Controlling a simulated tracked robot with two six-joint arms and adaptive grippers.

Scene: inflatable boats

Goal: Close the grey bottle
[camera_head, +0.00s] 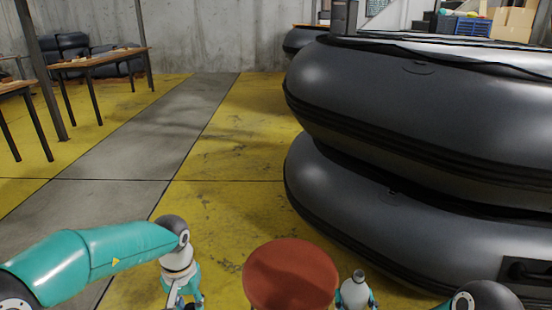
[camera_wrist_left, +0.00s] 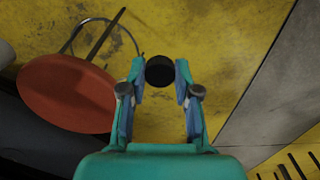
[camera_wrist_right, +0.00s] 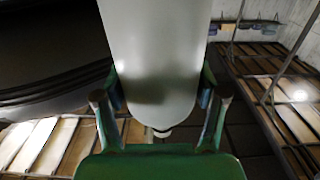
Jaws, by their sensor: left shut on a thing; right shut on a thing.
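The grey bottle (camera_head: 355,290) shows at the bottom of the head view, its narrow top pointing up, just right of a red stool. My right gripper (camera_head: 357,301) is shut on it. In the right wrist view the pale grey bottle (camera_wrist_right: 155,60) fills the space between the fingers (camera_wrist_right: 160,100). My left gripper (camera_head: 185,300) is at the bottom left of the head view, left of the stool and apart from the bottle. In the left wrist view its fingertips (camera_wrist_left: 159,75) are shut on a round black cap (camera_wrist_left: 159,70). I cannot make out the cap in the head view.
The round red stool (camera_head: 290,275) stands between my two grippers. Large stacked dark inflatable boats (camera_head: 420,110) fill the right side. Wooden tables (camera_head: 100,60) stand at the back left. The yellow and grey floor in the middle is clear.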

